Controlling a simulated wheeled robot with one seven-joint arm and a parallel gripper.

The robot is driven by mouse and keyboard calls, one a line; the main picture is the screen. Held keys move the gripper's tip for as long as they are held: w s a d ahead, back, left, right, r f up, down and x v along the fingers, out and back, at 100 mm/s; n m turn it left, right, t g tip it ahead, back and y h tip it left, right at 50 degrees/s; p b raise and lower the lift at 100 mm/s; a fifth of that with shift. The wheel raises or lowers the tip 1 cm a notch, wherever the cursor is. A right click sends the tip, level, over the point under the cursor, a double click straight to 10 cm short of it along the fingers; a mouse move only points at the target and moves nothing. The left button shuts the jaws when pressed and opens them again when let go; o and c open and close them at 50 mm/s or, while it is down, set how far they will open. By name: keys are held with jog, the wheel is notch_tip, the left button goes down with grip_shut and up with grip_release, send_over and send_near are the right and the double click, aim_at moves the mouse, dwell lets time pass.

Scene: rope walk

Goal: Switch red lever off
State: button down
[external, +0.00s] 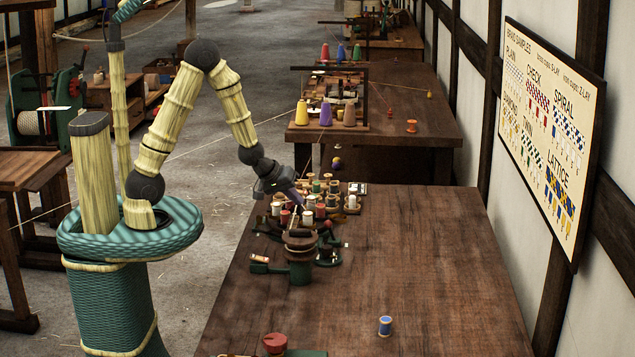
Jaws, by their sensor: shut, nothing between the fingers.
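My gripper (298,200) is shut and empty. It points down and to the right over a cluster of thread spools at the left side of the near table (420,260). A dark green device with a brown round top (300,244) stands just in front of it, apart from the gripper as far as I can tell. A small red part (327,225) shows behind that device; it is too small to tell if it is the red lever. A red knob (275,342) on a green base is at the bottom edge, partly cut off. The lever's position cannot be made out.
Several small spools (318,190) crowd the table near the gripper. A blue spool (385,326) stands alone at the front right. The table's right half is mostly clear. A second table behind holds yellow and purple cones (326,115). A sample board (545,130) hangs on the right wall.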

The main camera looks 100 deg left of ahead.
aim_at(330, 222)
jog(key=shift+p+x, duration=0.5)
jog(key=shift+x, duration=4.55)
jog(key=shift+w+d+r+g+p, duration=0.1)
jog(key=shift+w+r+g+p, duration=0.6)
jog(key=shift+p, duration=1.15)
jog(key=p, duration=0.1)
jog(key=g+p, duration=0.1)
jog(key=shift+w+r+m+p, duration=0.2)
jog(key=shift+w+m+p, duration=0.05)
jog(key=shift+m+p, duration=0.05)
jog(key=shift+w+g+p, duration=0.2)
jog(key=shift+g+p, duration=0.1)
jog(key=shift+p, duration=0.15)
jog(key=shift+w+g+p, duration=0.45)
jog(key=shift+g+p, duration=0.7)
jog(key=shift+g, duration=0.05)
jog(key=shift+w+p, duration=0.45)
jog(key=shift+w, duration=0.2)
jog(key=shift+w+r+b, duration=0.1)
jog(key=shift+w+b, duration=0.4)
jog(key=shift+w, duration=0.55)
